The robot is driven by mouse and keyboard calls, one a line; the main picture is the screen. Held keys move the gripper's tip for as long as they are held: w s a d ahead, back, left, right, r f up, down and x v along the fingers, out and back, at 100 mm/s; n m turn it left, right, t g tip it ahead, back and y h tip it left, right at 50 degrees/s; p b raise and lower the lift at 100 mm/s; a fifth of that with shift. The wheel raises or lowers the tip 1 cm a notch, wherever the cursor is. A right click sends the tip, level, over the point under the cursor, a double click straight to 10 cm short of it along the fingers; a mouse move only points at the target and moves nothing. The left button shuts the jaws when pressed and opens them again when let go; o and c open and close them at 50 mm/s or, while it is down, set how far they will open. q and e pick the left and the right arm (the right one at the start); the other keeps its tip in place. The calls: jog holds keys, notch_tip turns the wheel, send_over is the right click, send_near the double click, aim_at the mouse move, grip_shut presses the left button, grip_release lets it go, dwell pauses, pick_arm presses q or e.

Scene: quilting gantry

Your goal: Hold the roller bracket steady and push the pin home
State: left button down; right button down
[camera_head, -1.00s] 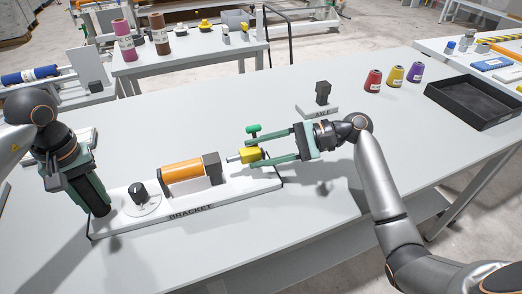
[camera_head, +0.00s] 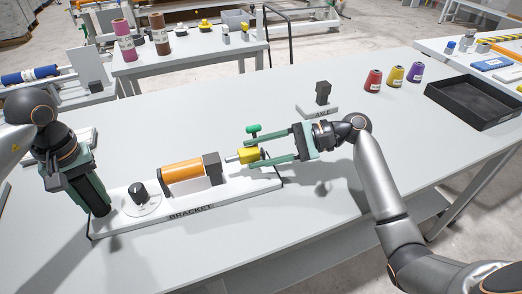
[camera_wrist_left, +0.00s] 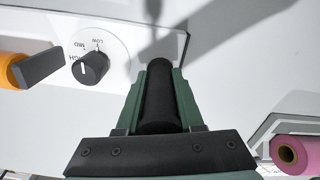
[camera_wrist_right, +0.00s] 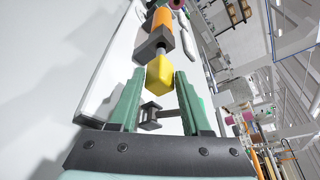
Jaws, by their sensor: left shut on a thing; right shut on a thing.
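The roller bracket is a white base (camera_head: 190,207) labelled BRACKET, with an orange roller (camera_head: 182,180), a dark end block (camera_head: 212,168) and a black dial (camera_head: 138,193). My left gripper (camera_head: 99,207) is shut on a black upright handle (camera_wrist_left: 158,95) at the bracket's left end. My right gripper (camera_head: 265,152) is shut on the yellow head (camera_head: 249,155) of the pin, which also shows in the right wrist view (camera_wrist_right: 159,74). A length of silver shaft (camera_head: 233,158) shows between the yellow head and end block. Its tip's depth in the block is hidden.
A small AXLE stand (camera_head: 318,110) with a dark block is behind my right gripper. Red (camera_head: 373,81), yellow (camera_head: 396,76) and purple (camera_head: 416,72) spools and a black tray (camera_head: 472,103) stand at the back right. The front of the table is clear.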

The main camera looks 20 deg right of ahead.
aim_at(239, 157)
pick_arm(q)
jog(key=shift+s+f, duration=0.15)
jog(key=shift+f, duration=0.2)
pick_arm(e)
jog(key=shift+w+a, duration=0.1)
jog(key=shift+a, duration=1.75)
jog(key=shift+c, duration=1.4)
grip_release()
jog(key=shift+d, duration=0.1)
jog(key=v, duration=1.2)
